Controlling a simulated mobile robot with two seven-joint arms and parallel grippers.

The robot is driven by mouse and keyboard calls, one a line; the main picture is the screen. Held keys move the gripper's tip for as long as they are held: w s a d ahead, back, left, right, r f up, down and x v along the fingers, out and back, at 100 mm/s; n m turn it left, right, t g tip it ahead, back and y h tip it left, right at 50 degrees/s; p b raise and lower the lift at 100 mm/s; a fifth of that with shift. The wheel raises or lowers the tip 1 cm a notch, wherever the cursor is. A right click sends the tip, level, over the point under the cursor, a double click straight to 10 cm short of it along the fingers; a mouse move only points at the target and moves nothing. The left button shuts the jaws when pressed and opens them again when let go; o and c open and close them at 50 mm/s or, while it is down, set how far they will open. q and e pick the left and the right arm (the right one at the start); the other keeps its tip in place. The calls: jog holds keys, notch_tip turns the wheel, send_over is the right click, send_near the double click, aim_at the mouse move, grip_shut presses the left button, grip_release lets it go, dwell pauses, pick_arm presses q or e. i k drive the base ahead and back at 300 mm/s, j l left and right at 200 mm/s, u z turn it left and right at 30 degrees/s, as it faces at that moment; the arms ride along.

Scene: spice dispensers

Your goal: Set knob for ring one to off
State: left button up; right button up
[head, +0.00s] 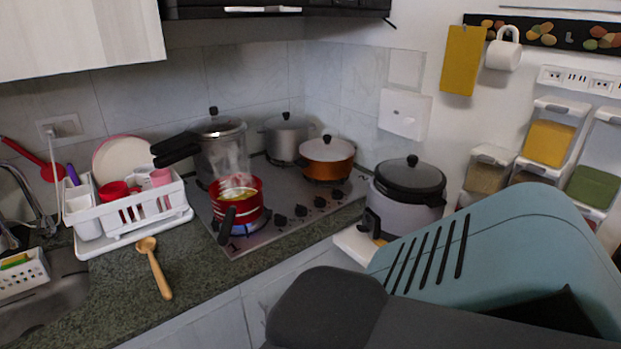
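The steel gas stove (267,238) stands on the counter with a row of several black knobs along its front edge. These include a knob (280,220), one to its right (301,210), another (320,202) and the rightmost one (336,194). Which knob belongs to ring one cannot be told, nor can their settings be read. A red pot (250,208) with yellowish contents and steam sits on the front left burner. A blue flame (246,229) burns under it. Its black handle points to the front. Neither gripper is in view.
A pressure cooker (222,150), a grey pot (284,138) and an orange pot (327,160) stand on the stove. A rice cooker (406,190) is to the right. A dish rack (130,222) and wooden spoon (153,268) lie left. My own teal and grey parts block the lower right.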

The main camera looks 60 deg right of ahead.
aim_at(279, 220)
jog(key=z, duration=1.7)
